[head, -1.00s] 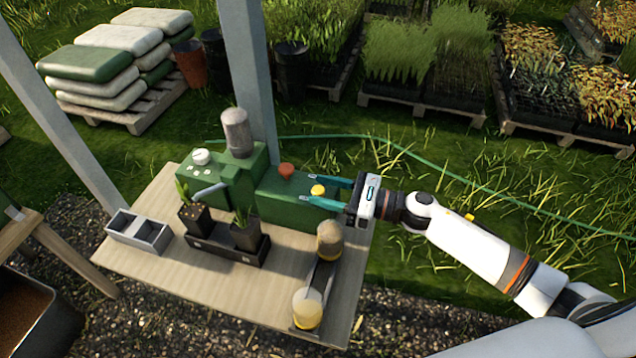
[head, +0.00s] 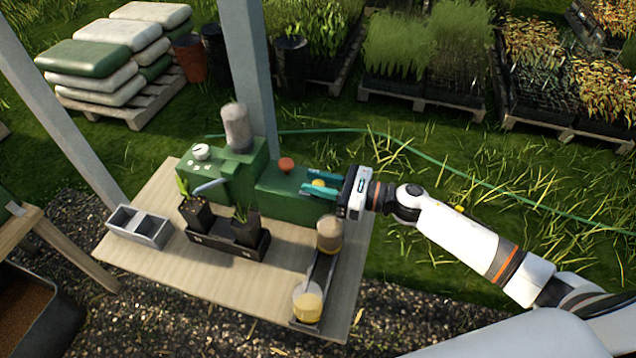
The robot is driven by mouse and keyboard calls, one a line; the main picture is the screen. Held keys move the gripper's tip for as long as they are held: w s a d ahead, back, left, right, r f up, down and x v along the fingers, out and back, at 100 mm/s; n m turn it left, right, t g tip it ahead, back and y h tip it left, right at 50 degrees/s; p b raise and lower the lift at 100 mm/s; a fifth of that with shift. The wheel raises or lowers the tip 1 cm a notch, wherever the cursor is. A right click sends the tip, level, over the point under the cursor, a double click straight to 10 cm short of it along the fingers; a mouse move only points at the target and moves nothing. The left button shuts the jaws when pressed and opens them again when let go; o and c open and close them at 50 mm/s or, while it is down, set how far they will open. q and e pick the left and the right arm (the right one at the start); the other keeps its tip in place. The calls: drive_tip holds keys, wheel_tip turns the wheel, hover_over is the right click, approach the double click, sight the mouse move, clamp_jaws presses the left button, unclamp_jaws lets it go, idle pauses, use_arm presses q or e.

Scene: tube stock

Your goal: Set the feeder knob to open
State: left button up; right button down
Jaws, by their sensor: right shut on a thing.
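A green machine (head: 290,203) stands on the wooden bench. It has a yellow knob (head: 319,183), a red-orange knob (head: 286,164) and a white dial (head: 200,152) on top. I cannot read any markings that tell which is the feeder knob. My right gripper (head: 319,184) reaches in from the right with teal fingers, shut on the yellow knob, which is partly hidden between them. The knob's setting cannot be made out. My left gripper is not in view.
A grey hopper (head: 236,127) rises from the machine. Potted seedlings in a black tray (head: 226,246), a grey divided box (head: 138,228) and a dark rack (head: 321,272) with two jars stand in front. A post (head: 248,75) rises behind.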

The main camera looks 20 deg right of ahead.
drive_tip(key=w+b, duration=0.1)
drive_tip(key=w+d+b, duration=0.1)
drive_tip(key=w+d, duration=0.1)
drive_tip(key=shift+w+d+f+b, duration=0.1)
drive_tip(key=shift+f+b, duration=0.15)
drive_tip(key=shift+b, duration=0.15)
drive_tip(key=shift+w+d+r, duration=0.1)
drive_tip(key=shift+w+d, duration=0.1)
drive_tip(key=shift+w, duration=0.05)
drive_tip(key=shift+r, duration=0.25)
drive_tip(key=c, duration=1.2)
unclamp_jaws()
drive_tip(key=shift+w+d, duration=0.1)
drive_tip(key=shift+w, duration=0.05)
